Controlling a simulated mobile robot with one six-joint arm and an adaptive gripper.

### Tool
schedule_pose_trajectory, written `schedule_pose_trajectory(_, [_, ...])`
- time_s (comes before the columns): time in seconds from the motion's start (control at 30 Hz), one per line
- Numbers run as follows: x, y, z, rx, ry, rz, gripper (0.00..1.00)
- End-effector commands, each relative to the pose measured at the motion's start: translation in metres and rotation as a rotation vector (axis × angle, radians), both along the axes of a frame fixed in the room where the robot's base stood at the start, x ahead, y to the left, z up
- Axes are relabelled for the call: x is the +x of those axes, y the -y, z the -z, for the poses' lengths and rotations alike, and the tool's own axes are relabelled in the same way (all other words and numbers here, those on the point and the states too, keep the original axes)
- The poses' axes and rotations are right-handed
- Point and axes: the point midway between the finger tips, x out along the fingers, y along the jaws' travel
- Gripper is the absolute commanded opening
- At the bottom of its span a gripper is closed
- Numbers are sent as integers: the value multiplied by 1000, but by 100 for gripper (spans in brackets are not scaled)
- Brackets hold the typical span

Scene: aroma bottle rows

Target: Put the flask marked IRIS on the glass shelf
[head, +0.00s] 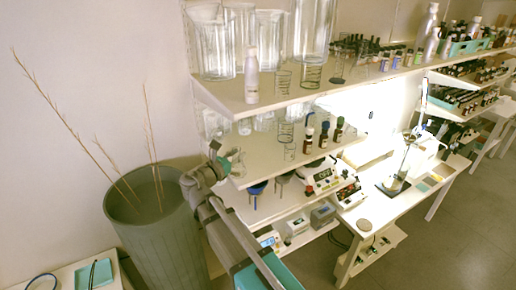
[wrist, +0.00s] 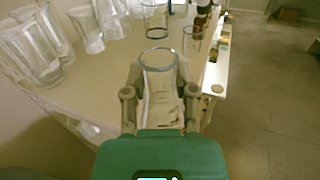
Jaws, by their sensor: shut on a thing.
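My gripper (wrist: 160,78) is shut on a clear glass flask (wrist: 160,102) with a round, open rim, one finger on each side of it. The flask is upright in the wrist view, and no lettering on it can be read. In the head view my gripper (head: 217,155) is at the left end of the middle shelf (head: 275,158), and a clear flask (head: 237,165) shows beside it. In the wrist view a pale shelf (wrist: 105,75) carrying glassware lies ahead and to the left of the held flask. Whether the flask touches the shelf cannot be told.
Clear glasses (wrist: 35,45) stand along the left of the shelf, and a small beaker (wrist: 156,20) stands ahead. Dark bottles (head: 323,135) stand farther right. The upper shelf (head: 285,93) overhangs, with tall glass jars. A large grey-green bin (head: 155,220) with dry twigs stands at left.

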Motion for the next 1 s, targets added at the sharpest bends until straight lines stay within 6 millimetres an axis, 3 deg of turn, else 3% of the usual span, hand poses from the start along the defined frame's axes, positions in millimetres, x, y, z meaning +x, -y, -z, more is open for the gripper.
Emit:
schedule_pose_trajectory(0.3, [51,32,0,0,0,2,0])
schedule_pose_trajectory(0.5, [74,48,0,0,0,0,0])
schedule_pose_trajectory(1.0, [81,53,0,0,0,-3,0])
